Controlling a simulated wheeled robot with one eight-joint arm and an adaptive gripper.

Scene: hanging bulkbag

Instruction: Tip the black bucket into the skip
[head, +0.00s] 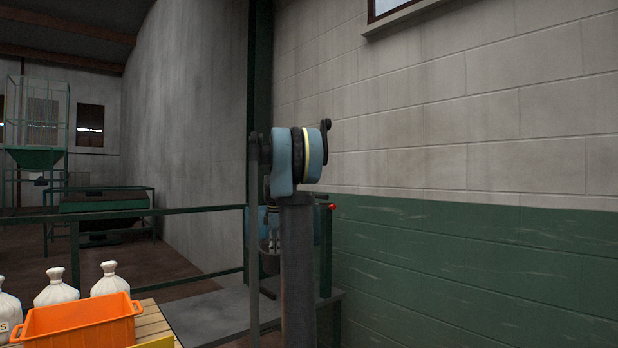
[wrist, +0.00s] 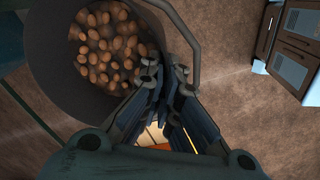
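The black bucket (wrist: 60,95) fills the upper left of the wrist view, its open mouth facing the camera. Several brown, round, potato-like pieces (wrist: 108,45) lie in it. Its grey handle (wrist: 196,50) arcs to the right of the rim and runs down to the fingers. My gripper (wrist: 166,75) is at the bucket's right edge, its fingers close together on the bucket; whether they pinch the rim or the handle is hard to tell. In the head view my arm hides most of the gripper area.
An orange crate (head: 80,322) and white sacks (head: 56,288) stand at the lower left. A green railing (head: 160,211) crosses behind them. A block wall (head: 470,110) with a green lower part closes the right side. A cabinet (wrist: 297,45) shows in the wrist view.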

